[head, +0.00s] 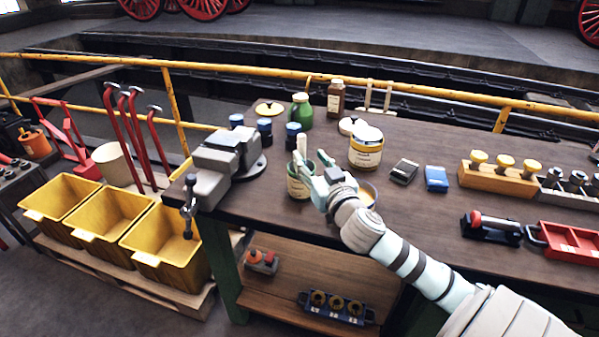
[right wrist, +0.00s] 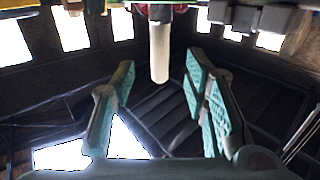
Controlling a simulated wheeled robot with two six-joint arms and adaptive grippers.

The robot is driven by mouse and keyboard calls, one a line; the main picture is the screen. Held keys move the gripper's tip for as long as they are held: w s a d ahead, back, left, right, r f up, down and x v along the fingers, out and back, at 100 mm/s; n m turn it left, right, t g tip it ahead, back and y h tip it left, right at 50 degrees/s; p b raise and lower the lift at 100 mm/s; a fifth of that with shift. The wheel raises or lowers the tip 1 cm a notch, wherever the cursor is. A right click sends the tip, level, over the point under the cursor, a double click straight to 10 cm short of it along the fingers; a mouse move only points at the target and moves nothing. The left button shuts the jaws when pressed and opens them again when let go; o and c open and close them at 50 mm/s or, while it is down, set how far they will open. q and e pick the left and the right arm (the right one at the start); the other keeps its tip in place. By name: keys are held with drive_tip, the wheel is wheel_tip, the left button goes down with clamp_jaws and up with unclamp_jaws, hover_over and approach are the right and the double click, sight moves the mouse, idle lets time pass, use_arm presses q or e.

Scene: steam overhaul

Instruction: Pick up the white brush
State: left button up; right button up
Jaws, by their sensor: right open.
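The white brush (head: 301,144) stands upright in a small green-and-cream can (head: 297,188) on the workbench, beside the vise; only its pale handle shows. My right gripper (head: 314,166) is open just right of the can, with its teal fingers reaching toward the handle. In the right wrist view, the pale handle (right wrist: 160,52) appears at the top, in line with the gap between the open fingers (right wrist: 160,80); contact cannot be told. My left gripper is not in view.
The grey vise (head: 222,160) stands to the left. A yellow-labelled tin (head: 366,152), a green bottle (head: 301,111) and blue-lidded jars (head: 265,128) stand close by. A shallow bowl (head: 368,191) sits partly behind my wrist. The workbench (head: 440,215) has free room at front right.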

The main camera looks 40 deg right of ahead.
sight(303, 149)
drive_tip(key=x, duration=0.6)
drive_tip(key=shift+w+d, duration=0.1)
drive_tip(key=shift+w, duration=0.25)
drive_tip(key=shift+s, duration=0.1)
clamp_jaws()
